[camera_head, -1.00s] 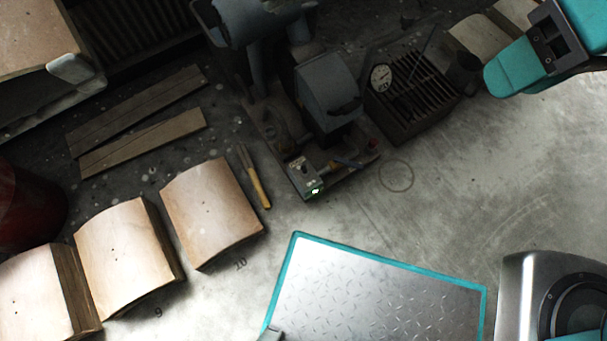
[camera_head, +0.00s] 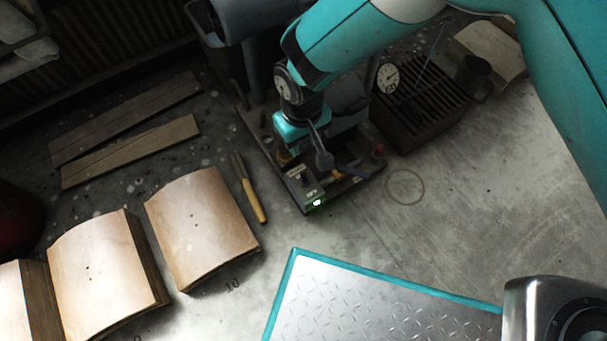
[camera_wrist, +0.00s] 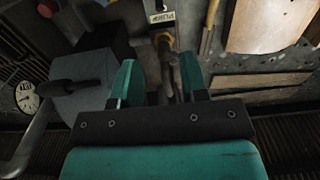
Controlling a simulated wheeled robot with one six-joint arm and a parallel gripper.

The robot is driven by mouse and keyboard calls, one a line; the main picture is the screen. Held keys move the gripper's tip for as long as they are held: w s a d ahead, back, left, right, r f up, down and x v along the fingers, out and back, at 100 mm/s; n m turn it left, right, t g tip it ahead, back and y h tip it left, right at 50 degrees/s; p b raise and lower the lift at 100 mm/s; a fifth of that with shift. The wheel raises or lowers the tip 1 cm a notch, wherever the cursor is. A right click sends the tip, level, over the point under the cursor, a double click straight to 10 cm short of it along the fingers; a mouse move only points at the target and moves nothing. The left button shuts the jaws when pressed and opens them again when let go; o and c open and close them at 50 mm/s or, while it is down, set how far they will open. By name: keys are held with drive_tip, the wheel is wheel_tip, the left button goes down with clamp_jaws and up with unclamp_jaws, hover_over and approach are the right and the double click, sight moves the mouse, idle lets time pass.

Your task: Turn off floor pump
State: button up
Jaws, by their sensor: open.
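The floor pump (camera_head: 352,172) is a dark grey machine on a base plate near the top middle of the head view. Its small grey control box (camera_head: 302,184) has a lit green lamp (camera_head: 316,202) at the front corner. In the wrist view the box (camera_wrist: 158,11) carries a label reading "PUMP", with a brass-coloured fitting (camera_wrist: 163,38) below it. My gripper (camera_wrist: 158,78) is open over the pump, behind the box, its teal fingers apart. A dark grey pipe or lever shows between the fingers; contact cannot be told. My arm hides much of the pump in the head view.
A grated dark box (camera_head: 428,108) with a gauge (camera_head: 388,78) stands right of the pump. A teal-edged metal plate (camera_head: 370,300) is in front.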

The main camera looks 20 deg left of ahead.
sight(303, 174)
wheel_tip(303, 174, down, 17)
drive_tip(key=b, duration=0.8)
drive_tip(key=shift+r, duration=0.2)
clamp_jaws()
